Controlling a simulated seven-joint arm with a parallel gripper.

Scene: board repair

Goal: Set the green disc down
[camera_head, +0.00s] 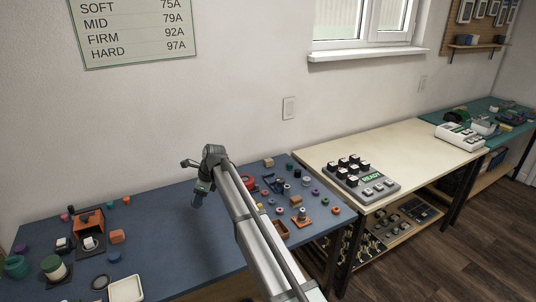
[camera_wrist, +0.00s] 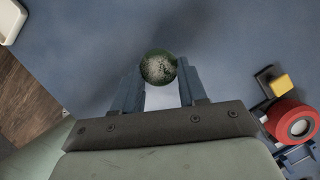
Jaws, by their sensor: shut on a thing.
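The green disc (camera_wrist: 158,68) shows in the wrist view as a round, dark green piece with a pale, speckled face. It sits between the fingertips of my gripper (camera_wrist: 160,80), which is shut on it. The blue tabletop (camera_wrist: 215,50) lies beyond it, and the disc appears held above the surface. In the head view my gripper (camera_head: 196,201) points down over the middle of the blue table (camera_head: 180,240). I cannot make out the disc there.
A red roll (camera_wrist: 290,122) and a yellow block (camera_wrist: 281,82) are right of my gripper in the wrist view. A white tray (camera_head: 126,289) and an orange device (camera_head: 89,222) stand at the table's left. Several small parts crowd its right. The middle is clear.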

